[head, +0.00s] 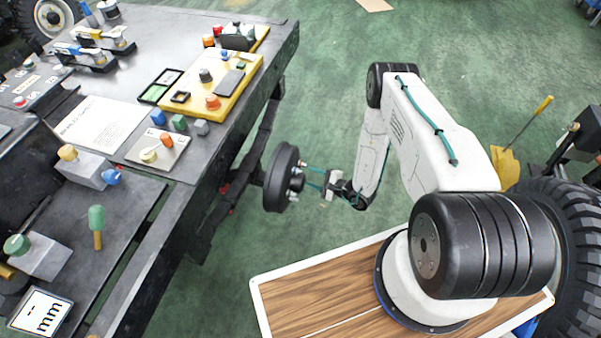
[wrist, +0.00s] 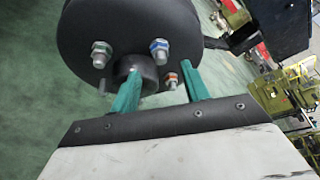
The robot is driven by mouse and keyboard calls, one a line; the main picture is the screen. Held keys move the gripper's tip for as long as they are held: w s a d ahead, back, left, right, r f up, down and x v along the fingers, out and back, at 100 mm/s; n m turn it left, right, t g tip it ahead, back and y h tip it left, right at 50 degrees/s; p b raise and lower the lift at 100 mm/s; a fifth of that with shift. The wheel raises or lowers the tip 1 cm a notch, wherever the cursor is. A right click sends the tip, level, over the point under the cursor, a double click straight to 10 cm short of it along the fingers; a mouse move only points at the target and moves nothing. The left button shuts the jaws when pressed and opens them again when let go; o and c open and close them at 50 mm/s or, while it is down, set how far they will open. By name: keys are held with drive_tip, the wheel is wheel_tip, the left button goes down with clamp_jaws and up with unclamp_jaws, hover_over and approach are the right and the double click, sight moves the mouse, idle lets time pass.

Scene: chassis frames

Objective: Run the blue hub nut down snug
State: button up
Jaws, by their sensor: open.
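The black round hub (head: 279,180) is mounted at the side of the bench frame; its face fills the top of the wrist view (wrist: 125,20). The blue hub nut (wrist: 158,46) sits on a metal stud on that face, beyond and between the tips of my gripper's fingers. A green-marked nut (wrist: 101,48) is to its left and an orange-red nut (wrist: 171,79) is below it. My gripper (head: 305,175) is open and empty, its teal fingers (wrist: 162,70) pointing at the hub. I cannot tell how far the blue nut is threaded.
The hub's dark central boss (wrist: 140,70) protrudes near the left finger. The bench (head: 225,150) stands left of the hub, with a yellow board (head: 225,95) on top. Green floor is clear behind the hub. My wood-topped base is in front.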

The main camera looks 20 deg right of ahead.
sight(297, 171)
drive_tip(key=x, duration=0.6)
drive_tip(key=shift+w+a, duration=0.25)
drive_tip(key=c, duration=1)
